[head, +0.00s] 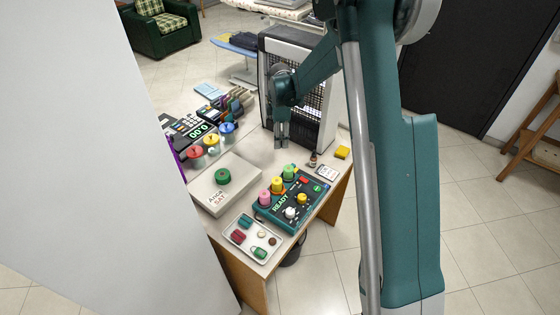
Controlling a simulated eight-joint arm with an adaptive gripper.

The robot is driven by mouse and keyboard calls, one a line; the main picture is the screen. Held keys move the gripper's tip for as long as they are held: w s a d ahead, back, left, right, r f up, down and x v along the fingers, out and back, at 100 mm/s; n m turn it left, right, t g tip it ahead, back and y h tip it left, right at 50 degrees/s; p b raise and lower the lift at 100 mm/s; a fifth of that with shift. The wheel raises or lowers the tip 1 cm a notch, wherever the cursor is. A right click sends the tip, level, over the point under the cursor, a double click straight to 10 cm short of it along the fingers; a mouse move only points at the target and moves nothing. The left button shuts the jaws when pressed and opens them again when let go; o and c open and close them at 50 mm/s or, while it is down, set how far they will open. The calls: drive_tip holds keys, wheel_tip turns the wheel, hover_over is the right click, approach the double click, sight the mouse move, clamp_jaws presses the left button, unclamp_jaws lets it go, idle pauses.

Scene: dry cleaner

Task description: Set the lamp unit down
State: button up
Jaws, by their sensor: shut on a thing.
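My gripper (282,143) points straight down over the back of the desk, in front of the large mesh-fronted machine. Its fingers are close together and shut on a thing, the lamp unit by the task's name. Little of that thing shows between the fingers, and its shape is not clear. I cannot tell whether it touches the desk (262,152).
A grey box with a green button (210,200) and a tray of small pieces (238,238) stand at the front. Red, yellow and blue pots (211,141) stand at left. The mesh-fronted machine (322,120) blocks the back.

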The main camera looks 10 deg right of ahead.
drive_tip(key=shift+f, duration=0.1)
hover_over(280, 160)
drive_tip(key=shift+f, duration=3.05)
drive_tip(key=shift+f, duration=0.1)
drive_tip(key=shift+f+b, duration=0.35)
drive_tip(key=shift+f, duration=1.4)
drive_tip(key=shift+f, duration=0.15)
drive_tip(key=o, duration=0.9)
drive_tip(key=shift+r+p, duration=0.4)
drive_tip(key=shift+r, duration=5.75)
